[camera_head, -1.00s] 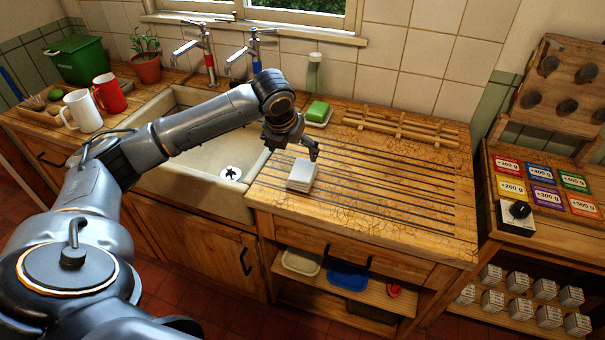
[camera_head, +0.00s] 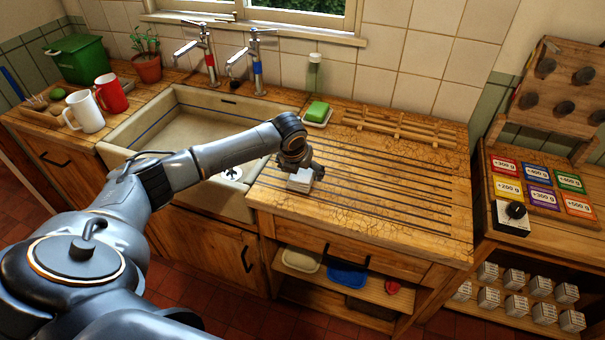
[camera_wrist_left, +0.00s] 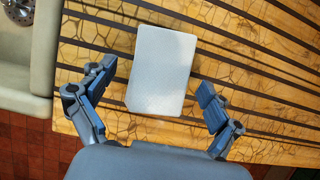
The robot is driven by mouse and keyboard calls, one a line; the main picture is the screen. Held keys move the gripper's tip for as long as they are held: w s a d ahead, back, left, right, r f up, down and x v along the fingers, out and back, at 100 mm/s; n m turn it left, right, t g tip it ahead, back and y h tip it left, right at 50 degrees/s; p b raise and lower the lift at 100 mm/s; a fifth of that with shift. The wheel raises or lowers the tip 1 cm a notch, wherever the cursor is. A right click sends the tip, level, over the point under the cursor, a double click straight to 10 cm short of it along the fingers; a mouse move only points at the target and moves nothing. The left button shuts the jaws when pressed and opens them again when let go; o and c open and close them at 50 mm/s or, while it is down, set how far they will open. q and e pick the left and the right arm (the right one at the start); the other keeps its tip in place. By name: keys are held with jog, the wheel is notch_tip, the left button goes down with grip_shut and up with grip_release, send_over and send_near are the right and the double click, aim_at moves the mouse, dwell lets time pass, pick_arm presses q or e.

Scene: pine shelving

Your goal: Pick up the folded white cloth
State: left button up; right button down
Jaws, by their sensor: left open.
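The folded white cloth (camera_head: 301,181) lies flat on the wooden draining board, just right of the sink, in the head view. It shows as a white rectangle in the left wrist view (camera_wrist_left: 160,70). My left gripper (camera_head: 308,172) is over the cloth and hides part of it in the head view. In the left wrist view the left gripper (camera_wrist_left: 155,98) is open, with one finger on each side of the cloth's near part and gaps between them and the cloth. Nothing is held. My right gripper is not in view.
The sink (camera_head: 150,122) is left of the cloth, under two taps. A green sponge on a dish (camera_head: 318,118) and a wooden rack (camera_head: 400,130) stand at the back of the board. The grooved board (camera_head: 400,190) is clear to the right. Mugs (camera_head: 83,111) stand far left.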

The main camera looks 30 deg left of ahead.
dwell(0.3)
pick_arm(q)
jog(key=shift+f, duration=0.2)
jog(key=shift+c, duration=0.2)
jog(key=c, duration=1.2)
